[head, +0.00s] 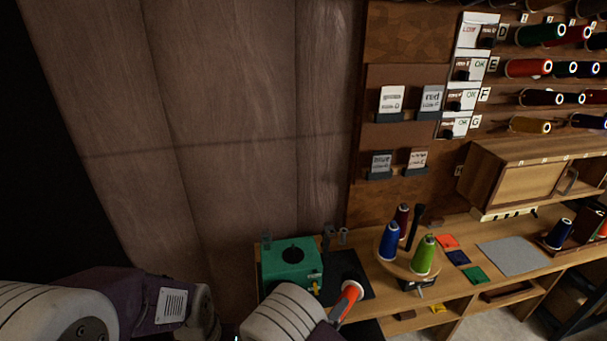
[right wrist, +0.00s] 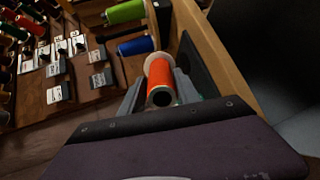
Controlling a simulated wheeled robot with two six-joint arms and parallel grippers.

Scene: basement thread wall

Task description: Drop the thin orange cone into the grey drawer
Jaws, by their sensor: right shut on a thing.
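My right gripper (right wrist: 161,88) is shut on the thin orange cone (right wrist: 183,80), with its grey fingers on either side of it in the right wrist view. In the head view the orange cone (head: 347,301) is tilted, low in the middle, in front of the bench's dark mat; my right forearm hides most of the gripper there. My left arm comes in at lower left, but its jaws are not seen. I cannot make out a grey drawer in either view.
A green machine (head: 291,265) stands left of the cone. A round wooden stand (head: 393,269) with blue, dark red and green cones is to its right. Beyond lie coloured swatches (head: 458,257) and a flat grey sheet (head: 513,255). A wooden cabinet (head: 527,183) hangs above the bench.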

